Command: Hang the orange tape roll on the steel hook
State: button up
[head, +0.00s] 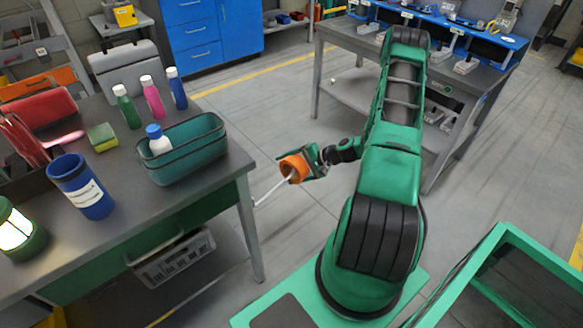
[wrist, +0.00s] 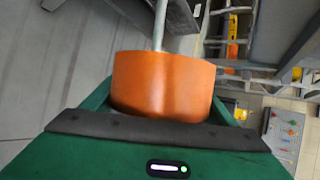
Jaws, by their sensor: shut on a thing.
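The orange tape roll (head: 293,166) is held at the end of my arm, out past the right edge of the left table. My gripper (head: 311,162) is shut on it; in the wrist view the roll (wrist: 162,85) sits between the two green fingers. The steel hook (head: 270,192) is a thin grey rod sticking out from the table's side towards the roll. In the head view its end overlaps the roll's opening. In the wrist view the rod (wrist: 160,22) meets the roll's far edge. The roll's side hides the rod's tip there, so I cannot tell how far it reaches inside.
The left table (head: 222,190) holds a teal bin (head: 190,160) with a white bottle, several other bottles, a blue cup (head: 82,187) and a lantern (head: 17,235). A grey workbench (head: 340,88) stands at the back right. Open floor lies between them.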

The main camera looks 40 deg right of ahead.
aim_at(304, 175)
jog(key=s+a+f, duration=0.1)
jog(key=a+f, duration=0.2)
jog(key=a, duration=0.2)
jog(key=shift+f, duration=0.2)
dwell(1.0)
jog(key=shift+a, duration=0.1)
jog(key=o, duration=1.2)
jog(key=shift+s, duration=0.1)
jog(key=v, duration=1)
jog(key=shift+s+r, duration=0.15)
jog(key=shift+r, duration=0.05)
